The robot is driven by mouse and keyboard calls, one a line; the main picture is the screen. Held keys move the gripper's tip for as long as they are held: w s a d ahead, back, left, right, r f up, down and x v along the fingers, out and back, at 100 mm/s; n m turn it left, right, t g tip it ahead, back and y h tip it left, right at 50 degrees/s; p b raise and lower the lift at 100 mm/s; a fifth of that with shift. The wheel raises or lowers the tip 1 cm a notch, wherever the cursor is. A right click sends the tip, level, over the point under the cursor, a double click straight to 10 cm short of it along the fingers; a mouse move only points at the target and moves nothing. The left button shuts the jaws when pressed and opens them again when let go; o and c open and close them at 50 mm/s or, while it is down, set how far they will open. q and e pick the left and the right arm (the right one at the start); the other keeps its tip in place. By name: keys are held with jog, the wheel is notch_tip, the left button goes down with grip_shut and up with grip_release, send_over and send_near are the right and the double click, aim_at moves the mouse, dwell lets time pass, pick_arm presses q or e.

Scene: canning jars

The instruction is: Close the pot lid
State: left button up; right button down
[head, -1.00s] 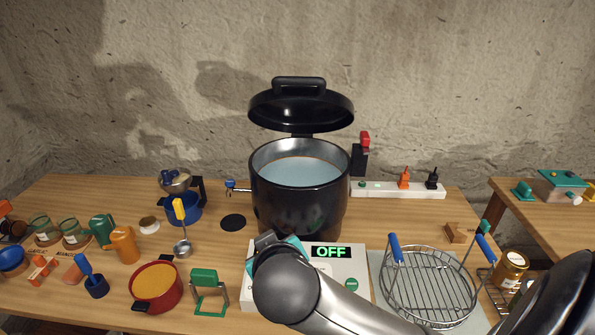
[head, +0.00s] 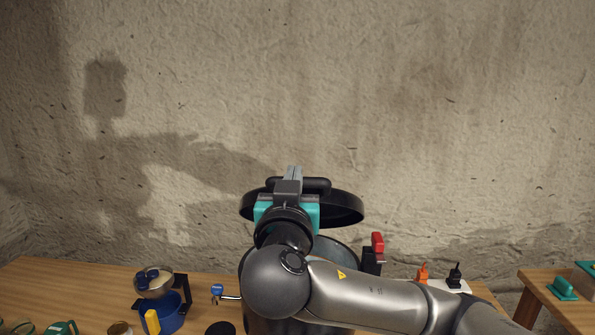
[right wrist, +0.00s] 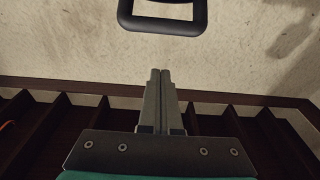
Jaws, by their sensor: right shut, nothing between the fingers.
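In the right wrist view the shut fingers (right wrist: 160,75) point toward a dark loop that looks like the handle (right wrist: 162,22), with a visible gap between. My left gripper is not in view.
A red-topped black part (head: 377,245) stands right of the pot. Orange (head: 422,272) and black (head: 454,274) plugs sit in a power strip. The wall is close behind the lid.

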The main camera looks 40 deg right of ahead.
jog(key=p+x, duration=0.2)
jog(key=x, duration=0.6)
jog(key=shift+w+d+r, duration=0.15)
jog(key=shift+w+d, duration=0.1)
jog(key=shift+d, duration=0.05)
jog(key=f, duration=0.1)
jog(key=f+p, duration=0.1)
jog(key=shift+s+a+f, duration=0.35)
jog(key=shift+s+a, duration=0.05)
jog(key=shift+s+a+f, duration=0.2)
jog(key=shift+f, duration=0.3)
